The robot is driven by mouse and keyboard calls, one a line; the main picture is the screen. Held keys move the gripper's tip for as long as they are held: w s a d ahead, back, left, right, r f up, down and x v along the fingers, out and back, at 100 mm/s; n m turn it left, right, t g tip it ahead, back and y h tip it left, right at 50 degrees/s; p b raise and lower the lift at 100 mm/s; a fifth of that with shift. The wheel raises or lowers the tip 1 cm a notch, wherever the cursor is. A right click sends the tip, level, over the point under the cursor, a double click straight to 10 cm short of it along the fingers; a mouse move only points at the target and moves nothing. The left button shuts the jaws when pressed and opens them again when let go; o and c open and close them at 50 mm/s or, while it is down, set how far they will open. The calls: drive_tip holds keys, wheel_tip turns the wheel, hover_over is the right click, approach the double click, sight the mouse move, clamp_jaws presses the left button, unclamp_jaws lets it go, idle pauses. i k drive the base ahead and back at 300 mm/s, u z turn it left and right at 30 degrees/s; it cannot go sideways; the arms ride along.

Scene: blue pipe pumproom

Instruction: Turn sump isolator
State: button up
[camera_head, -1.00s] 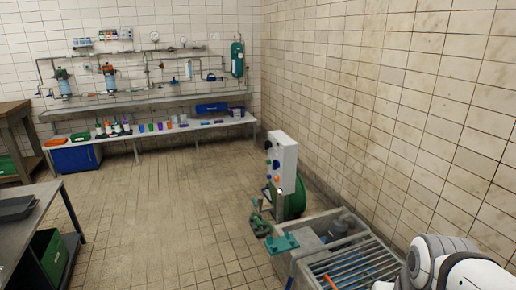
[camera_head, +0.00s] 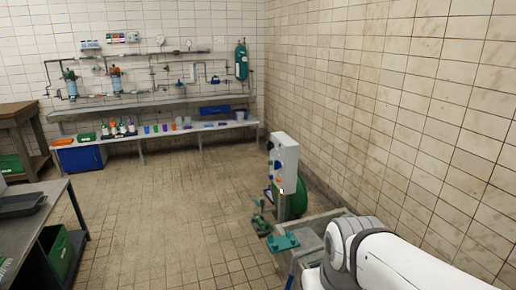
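A pale grey control box (camera_head: 288,160) stands on a post beside the sump, near the right wall. Its narrow left-facing front carries a dark part near the top, with small blue and orange controls (camera_head: 278,179) below. They are too small to tell which is the sump isolator or how it is set. My white arm (camera_head: 385,262) crosses the lower right, in front of the sump. My gripper is out of view.
A concrete sump (camera_head: 314,225) lies below the box, largely hidden by my arm. A teal fitting (camera_head: 283,242) sits at its near left edge, and a green round thing (camera_head: 300,197) is behind the post. A table (camera_head: 45,212) stands left; the middle floor (camera_head: 165,215) is clear.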

sight(270, 145)
drive_tip(key=u, duration=0.2)
drive_tip(key=i, duration=0.9)
drive_tip(key=u, duration=0.5)
drive_tip(key=i, duration=2.05)
drive_tip(key=z, duration=0.3)
